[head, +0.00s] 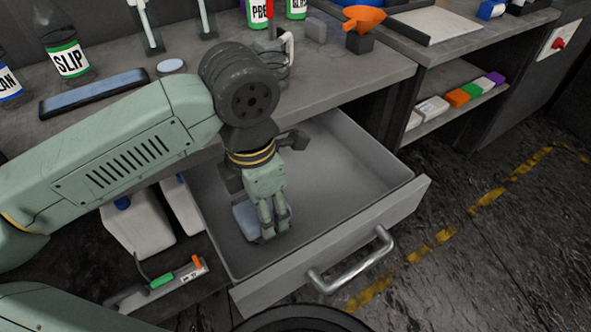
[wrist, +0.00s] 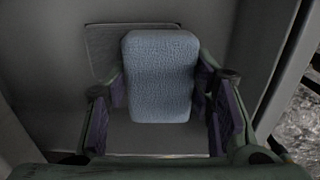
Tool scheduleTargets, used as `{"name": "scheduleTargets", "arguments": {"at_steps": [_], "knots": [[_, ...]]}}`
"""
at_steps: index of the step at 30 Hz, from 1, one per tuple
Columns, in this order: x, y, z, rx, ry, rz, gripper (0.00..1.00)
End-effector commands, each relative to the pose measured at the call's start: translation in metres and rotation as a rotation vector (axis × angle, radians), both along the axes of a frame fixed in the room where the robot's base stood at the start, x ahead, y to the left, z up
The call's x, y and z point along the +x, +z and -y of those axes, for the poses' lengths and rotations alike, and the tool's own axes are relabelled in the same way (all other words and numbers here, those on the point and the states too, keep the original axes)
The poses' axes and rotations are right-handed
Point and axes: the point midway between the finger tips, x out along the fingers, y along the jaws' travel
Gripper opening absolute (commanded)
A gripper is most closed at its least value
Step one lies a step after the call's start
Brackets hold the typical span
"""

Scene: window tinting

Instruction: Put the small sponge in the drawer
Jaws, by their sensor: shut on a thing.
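The drawer (head: 350,165) is pulled open below the worktop, with its handle at the front. My gripper (head: 268,222) points down inside the drawer, toward its left part. It is shut on a small light blue sponge (head: 246,221). In the wrist view the sponge (wrist: 162,78) sits between the two dark finger pads of my gripper (wrist: 163,92). The grey drawer floor (wrist: 145,138) shows below it, with a faint dark rectangular patch behind the sponge. My fingers hide part of the sponge in the head view. I cannot tell whether it touches the floor.
White containers (head: 137,225) stand left of the drawer. The drawer's right side is empty. Coloured boxes (head: 457,97) sit on a shelf.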

Motion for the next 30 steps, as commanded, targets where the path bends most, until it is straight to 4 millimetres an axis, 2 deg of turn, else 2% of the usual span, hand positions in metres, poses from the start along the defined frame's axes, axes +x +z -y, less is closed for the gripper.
{"name": "scheduleTargets", "arguments": {"at_steps": [6, 12, 20, 27, 30], "knots": [[0.053, 0.0, 0.03, -0.001, -0.005, -0.003, 0.14], [0.092, -0.006, 0.051, -0.001, -0.002, -0.001, 0.14], [0.114, -0.009, 0.063, -0.001, -0.001, -0.002, 0.14], [0.114, -0.042, 0.062, -0.001, 0.0, -0.002, 0.14], [0.114, -0.046, 0.062, 0.0, 0.0, 0.0, 0.14]]}}
